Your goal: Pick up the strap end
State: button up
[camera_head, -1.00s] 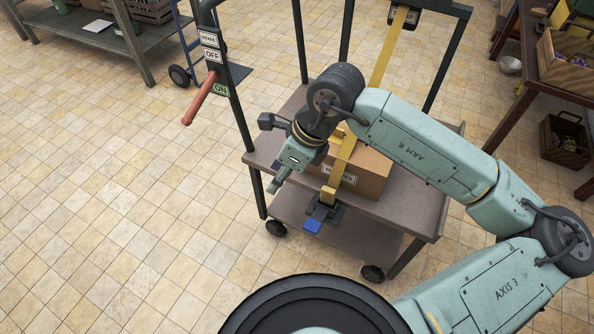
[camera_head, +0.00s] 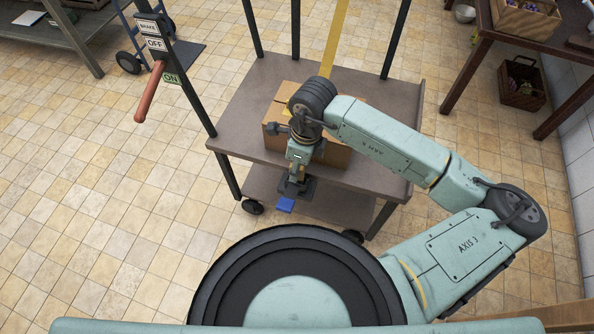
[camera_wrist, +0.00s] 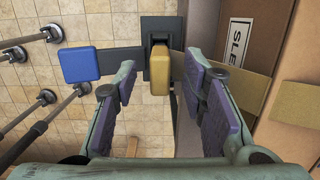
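The strap end (camera_wrist: 159,70) is a short yellow-tan piece at a black buckle (camera_wrist: 160,32) in the wrist view. It appears between my fingertips; I cannot tell how far beyond them. My gripper (camera_wrist: 156,80) is open, with purple pads on both sides and no visible contact with the strap end. A blue tab (camera_wrist: 81,65) sticks out left of the buckle.
A cardboard box (camera_head: 273,135) stands on the cart (camera_head: 238,118), close to my gripper; its labelled face (camera_wrist: 238,45) is at right in the wrist view. The yellow strap (camera_head: 336,40) rises behind it. A brake lever (camera_head: 150,92) stands left.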

jog(key=shift+a+f, duration=0.1)
jog(key=shift+f, duration=0.8)
jog(key=shift+c, duration=0.2)
grip_shut()
